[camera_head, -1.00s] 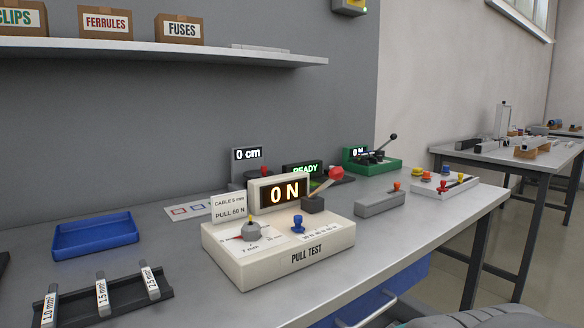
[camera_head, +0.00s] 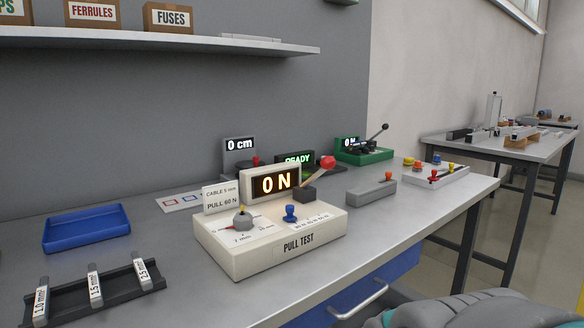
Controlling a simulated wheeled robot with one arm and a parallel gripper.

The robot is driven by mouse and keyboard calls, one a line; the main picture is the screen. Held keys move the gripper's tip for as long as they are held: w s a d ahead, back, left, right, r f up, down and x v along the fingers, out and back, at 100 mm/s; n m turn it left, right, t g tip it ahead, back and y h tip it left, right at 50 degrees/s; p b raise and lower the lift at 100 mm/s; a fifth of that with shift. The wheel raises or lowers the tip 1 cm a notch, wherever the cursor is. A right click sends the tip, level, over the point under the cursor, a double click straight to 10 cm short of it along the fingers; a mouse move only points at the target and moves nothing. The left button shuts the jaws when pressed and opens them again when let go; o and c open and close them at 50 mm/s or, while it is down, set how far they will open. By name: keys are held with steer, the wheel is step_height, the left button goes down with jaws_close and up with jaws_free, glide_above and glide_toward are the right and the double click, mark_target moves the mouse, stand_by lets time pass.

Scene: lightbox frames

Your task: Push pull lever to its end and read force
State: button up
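The white pull test box (camera_head: 272,252) stands on the grey bench. Its display (camera_head: 275,182) reads 0 N. The pull lever (camera_head: 318,173) has a red knob and rises from a dark block at the box's back right, tilted up to the right. A card (camera_head: 221,198) on the box reads CABLE 5 mm, PULL 60 N. A grey dial (camera_head: 242,222) with a yellow tip and a blue knob (camera_head: 290,214) sit on the top. My gripper is not in view; a grey and teal part of my body shows at the bottom right.
A blue tray (camera_head: 86,230) and a black rack (camera_head: 92,290) of labelled pieces lie left. Behind are a 0 cm display (camera_head: 239,144), a READY display (camera_head: 297,158) and a green lever device (camera_head: 363,152). A grey block (camera_head: 371,191) and a white knob box (camera_head: 436,176) stand right.

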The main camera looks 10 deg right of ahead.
jaws_close()
stand_by(0.3)
stand_by(1.4)
